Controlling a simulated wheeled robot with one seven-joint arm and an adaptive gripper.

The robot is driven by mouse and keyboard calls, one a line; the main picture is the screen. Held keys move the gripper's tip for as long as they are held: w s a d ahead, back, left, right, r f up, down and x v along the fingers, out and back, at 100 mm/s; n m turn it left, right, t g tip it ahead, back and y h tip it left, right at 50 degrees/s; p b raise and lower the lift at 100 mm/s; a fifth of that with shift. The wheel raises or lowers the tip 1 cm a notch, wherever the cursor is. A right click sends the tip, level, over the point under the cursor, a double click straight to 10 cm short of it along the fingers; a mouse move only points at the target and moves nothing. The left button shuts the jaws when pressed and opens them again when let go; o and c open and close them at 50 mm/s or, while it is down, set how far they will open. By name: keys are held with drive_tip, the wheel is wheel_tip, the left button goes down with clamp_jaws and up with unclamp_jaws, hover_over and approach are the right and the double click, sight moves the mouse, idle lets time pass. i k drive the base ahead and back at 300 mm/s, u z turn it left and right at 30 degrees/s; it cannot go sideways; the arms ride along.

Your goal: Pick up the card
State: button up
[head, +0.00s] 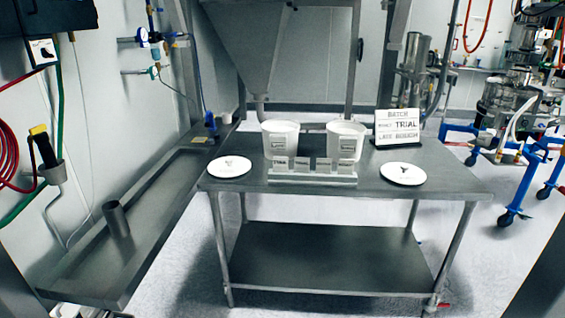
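Several small pale cards (324,165) stand upright in a row in a low light-coloured holder (313,180) near the front of the steel table (430,163). Their print is too small to read. A larger white sign card (397,127) stands at the table's back right, with the words "BATCH", "TRIAL" and a lower line. I cannot tell which of these is the card named in the task. My gripper is not in view.
Two white buckets (347,142) stand behind the holder. White round lids (403,174) lie at the table's left and right. A long steel trough (150,205) holding a dark cup (117,220) runs along the left wall. A hopper hangs behind. Floor shows right of the table.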

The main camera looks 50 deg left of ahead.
sight(301, 165)
drive_tip(key=u, duration=0.75)
drive_tip(key=i, duration=0.75)
drive_tip(key=u, duration=0.9)
